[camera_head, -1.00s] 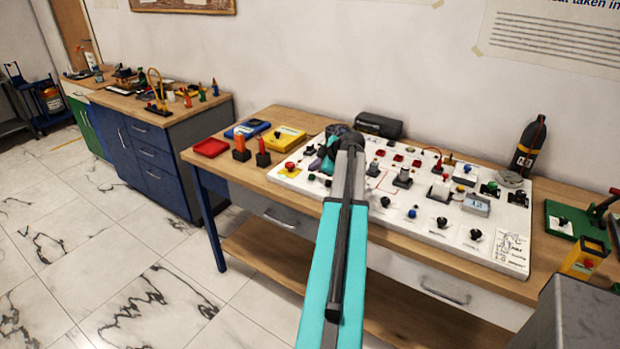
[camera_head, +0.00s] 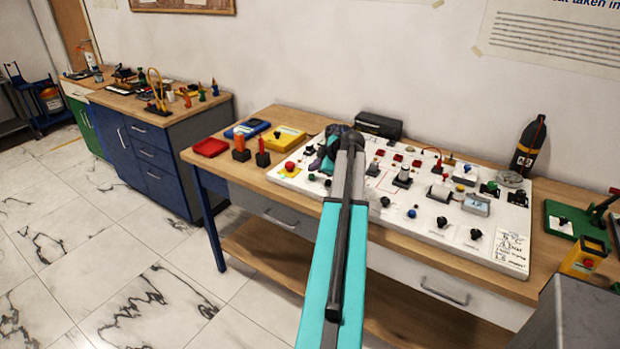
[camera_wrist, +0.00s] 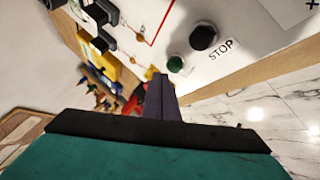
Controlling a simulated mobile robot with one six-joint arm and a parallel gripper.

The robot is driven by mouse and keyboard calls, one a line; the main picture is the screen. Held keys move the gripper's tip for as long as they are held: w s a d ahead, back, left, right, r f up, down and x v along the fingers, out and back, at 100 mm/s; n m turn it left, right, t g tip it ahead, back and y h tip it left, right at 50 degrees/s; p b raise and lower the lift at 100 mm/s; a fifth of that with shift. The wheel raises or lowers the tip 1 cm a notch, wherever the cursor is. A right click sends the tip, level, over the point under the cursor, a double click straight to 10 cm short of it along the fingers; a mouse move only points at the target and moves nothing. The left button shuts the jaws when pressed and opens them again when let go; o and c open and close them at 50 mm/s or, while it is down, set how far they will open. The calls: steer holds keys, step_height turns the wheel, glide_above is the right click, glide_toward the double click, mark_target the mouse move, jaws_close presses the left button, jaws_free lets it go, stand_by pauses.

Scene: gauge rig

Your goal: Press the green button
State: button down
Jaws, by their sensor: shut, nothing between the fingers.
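The green button (camera_wrist: 175,64) is a small round cap on the white panel (camera_wrist: 240,25), seen in the wrist view. It sits beside a larger black knob (camera_wrist: 203,36) near the printed word STOP. My gripper (camera_wrist: 160,78) is shut and empty. Its dark fingertips appear just below and left of the green button in the wrist view; a gap seems to separate them, but its depth is hard to judge. In the head view my gripper (camera_head: 317,164) is over the left part of the panel, and my arm hides part of the board there.
The panel (camera_head: 515,255) carries several other knobs, switches and buttons close together. A red button (camera_head: 289,166) is at its left end. A yellow box (camera_head: 285,138), a red tray (camera_head: 210,147) and a black case (camera_head: 379,125) stand around it on the wooden bench.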

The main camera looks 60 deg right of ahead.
mark_target(314, 177)
steer(key=shift+f+b, duration=0.9)
steer(key=shift+b, duration=0.25)
stand_by(1.2)
steer(key=shift+r, duration=0.15)
stand_by(0.3)
steer(key=shift+r, duration=0.75)
steer(key=shift+r, duration=0.1)
step_height(314, 177, up, 5)
steer(key=shift+f+p, duration=0.1)
steer(key=shift+p, duration=0.5)
steer(key=shift+w, duration=0.1)
stand_by(0.8)
